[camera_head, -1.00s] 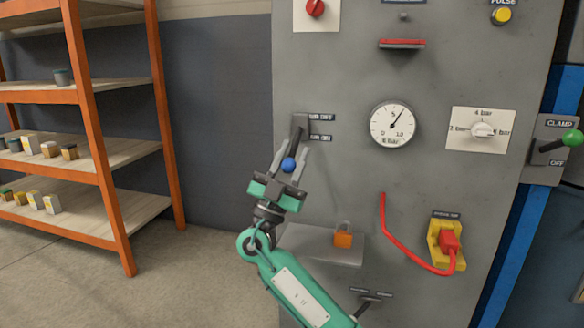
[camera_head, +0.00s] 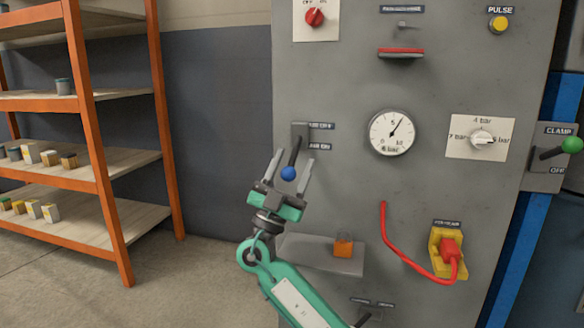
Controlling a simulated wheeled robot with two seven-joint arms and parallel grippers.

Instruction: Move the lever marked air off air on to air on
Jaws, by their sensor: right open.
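The air lever is a black handle on a dark plate (camera_head: 300,132) on the grey panel. It points down, slightly left, and ends in a blue knob (camera_head: 288,173). Two small labels sit right of the plate; the lower one (camera_head: 320,146) seems to read air on, and the upper one (camera_head: 321,126) is hard to read. My right gripper (camera_head: 292,163) is open, with its grey fingers on either side of the knob in the picture. I cannot tell whether a finger touches it. My left gripper is not in view.
A pressure gauge (camera_head: 391,132), a bar selector (camera_head: 482,138) and the green-knobbed clamp lever (camera_head: 572,145) are to the right. Below, a small shelf (camera_head: 310,252) holds an orange padlock (camera_head: 343,246). A red cable (camera_head: 400,250) hangs nearby. An orange-framed rack (camera_head: 90,150) stands left.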

